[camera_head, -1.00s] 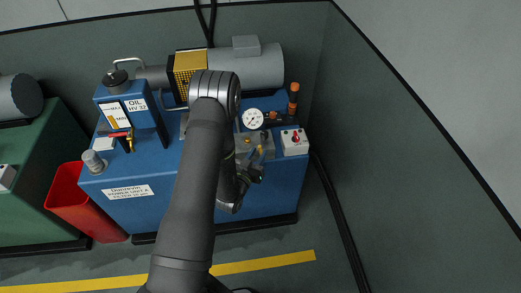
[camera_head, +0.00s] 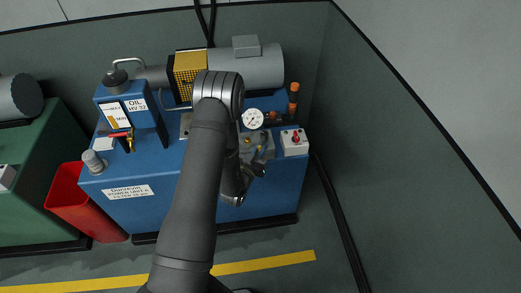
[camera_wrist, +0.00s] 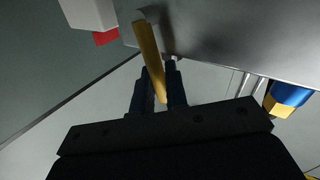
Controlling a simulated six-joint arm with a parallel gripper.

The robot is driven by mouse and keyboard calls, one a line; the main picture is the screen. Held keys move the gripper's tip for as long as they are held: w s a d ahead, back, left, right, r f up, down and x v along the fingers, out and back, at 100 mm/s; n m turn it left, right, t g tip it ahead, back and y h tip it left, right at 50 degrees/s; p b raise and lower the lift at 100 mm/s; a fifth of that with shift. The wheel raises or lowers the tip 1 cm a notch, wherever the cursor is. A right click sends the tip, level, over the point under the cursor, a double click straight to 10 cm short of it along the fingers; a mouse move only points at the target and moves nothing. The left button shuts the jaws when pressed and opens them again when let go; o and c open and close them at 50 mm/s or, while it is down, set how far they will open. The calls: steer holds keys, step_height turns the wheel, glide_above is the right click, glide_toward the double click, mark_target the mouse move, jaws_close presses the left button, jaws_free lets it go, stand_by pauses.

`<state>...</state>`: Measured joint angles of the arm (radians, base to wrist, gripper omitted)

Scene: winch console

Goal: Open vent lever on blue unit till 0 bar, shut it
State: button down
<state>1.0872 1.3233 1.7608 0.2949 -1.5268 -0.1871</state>
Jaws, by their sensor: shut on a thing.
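The blue unit (camera_head: 135,205) stands in the middle of the head view, with a round white pressure gauge (camera_head: 252,118) on its top right. The gauge reading is too small to tell. Below the gauge is a grey valve block with a brass part (camera_head: 247,141). The yellow vent lever (camera_head: 262,149) shows beside the block. My gripper (camera_head: 260,162) is at the lever. In the wrist view, the fingers (camera_wrist: 157,88) are shut on the yellow lever (camera_wrist: 150,54), which runs between them toward a grey surface. My arm hides part of the unit.
A white box with a red switch (camera_head: 295,141) sits close right of the valve block. Orange-brown fittings (camera_head: 293,98) stand behind it. A red-handled valve (camera_head: 122,135) and a red bin (camera_head: 82,200) are at left. Open floor lies right.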

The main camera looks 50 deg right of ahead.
steer(key=shift+w+a+f+n+t+h, duration=0.15)
steer(key=shift+w+a+n+h, duration=0.15)
steer(key=shift+n, duration=0.3)
steer(key=shift+w+a+f+n+t+h, duration=0.1)
steer(key=shift+w+a+n+t+h, duration=0.1)
steer(key=shift+n+h, duration=0.3)
steer(key=c, duration=1.5)
jaws_free()
